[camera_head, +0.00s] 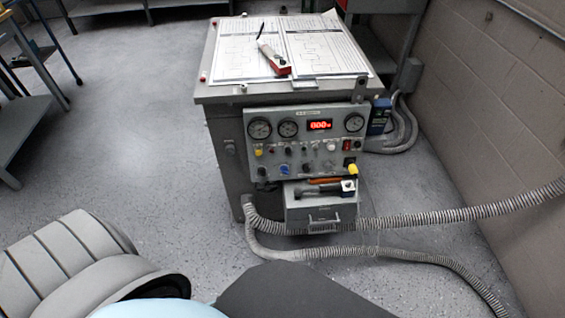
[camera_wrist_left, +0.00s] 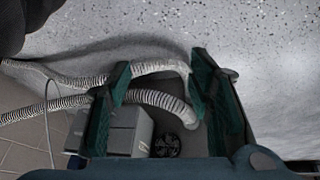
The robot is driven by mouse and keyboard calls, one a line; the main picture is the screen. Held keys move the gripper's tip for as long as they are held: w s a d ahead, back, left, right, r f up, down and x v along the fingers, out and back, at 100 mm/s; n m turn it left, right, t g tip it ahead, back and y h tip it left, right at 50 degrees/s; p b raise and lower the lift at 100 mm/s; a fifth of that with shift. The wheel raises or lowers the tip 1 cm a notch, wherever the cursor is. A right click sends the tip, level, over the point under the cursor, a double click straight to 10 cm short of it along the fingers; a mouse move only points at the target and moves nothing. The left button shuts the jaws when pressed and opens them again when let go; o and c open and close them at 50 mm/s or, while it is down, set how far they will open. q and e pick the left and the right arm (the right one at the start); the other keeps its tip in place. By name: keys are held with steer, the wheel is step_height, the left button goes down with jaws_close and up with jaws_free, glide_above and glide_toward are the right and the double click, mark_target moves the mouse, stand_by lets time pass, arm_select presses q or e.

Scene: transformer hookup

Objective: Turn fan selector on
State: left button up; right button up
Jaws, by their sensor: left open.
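The grey control panel (camera_head: 300,143) is on the front of a grey cabinet (camera_head: 224,135) in the head view. It carries round gauges, a red lit display (camera_head: 320,125) and rows of small knobs and switches. Their labels are too small to read, so I cannot tell which one is the fan selector. My left gripper (camera_wrist_left: 160,68) shows in the left wrist view with its two teal fingers wide apart and nothing between them. Behind it are ribbed hoses and a grey box. It is not in the head view. My right gripper is in neither view.
Printed sheets (camera_head: 240,48) and a red-and-white object (camera_head: 274,58) lie on the cabinet top. A drawer box (camera_head: 318,212) with tools on it sits below the panel. Ribbed grey hoses (camera_head: 430,218) run right across the floor. A block wall (camera_head: 490,120) stands right; floor at left (camera_head: 130,140) is clear.

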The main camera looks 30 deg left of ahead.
arm_select(q)
steer(key=w+f+n+t+b, duration=0.2)
steer(key=w+n+t+b, duration=0.25)
steer(key=w, duration=0.65)
steer(key=n+t+y+b, duration=0.75)
steer(key=n+b, duration=0.85)
steer(key=n, duration=0.8)
glide_toward(262, 172)
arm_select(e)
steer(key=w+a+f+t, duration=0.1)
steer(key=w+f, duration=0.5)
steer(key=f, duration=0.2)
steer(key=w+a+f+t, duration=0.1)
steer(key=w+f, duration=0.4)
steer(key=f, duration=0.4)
arm_select(q)
steer(key=b+x, duration=0.2)
steer(key=x, duration=0.5)
steer(key=shift+w+a+f+g+b, duration=0.2)
steer(key=shift+w+g+b, duration=0.1)
steer(key=shift+g+b, duration=0.1)
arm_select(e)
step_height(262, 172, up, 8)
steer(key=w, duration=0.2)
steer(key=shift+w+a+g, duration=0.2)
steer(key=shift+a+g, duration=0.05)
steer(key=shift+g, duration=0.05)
arm_select(q)
steer(key=shift+d, duration=0.1)
steer(key=shift+c, duration=0.3)
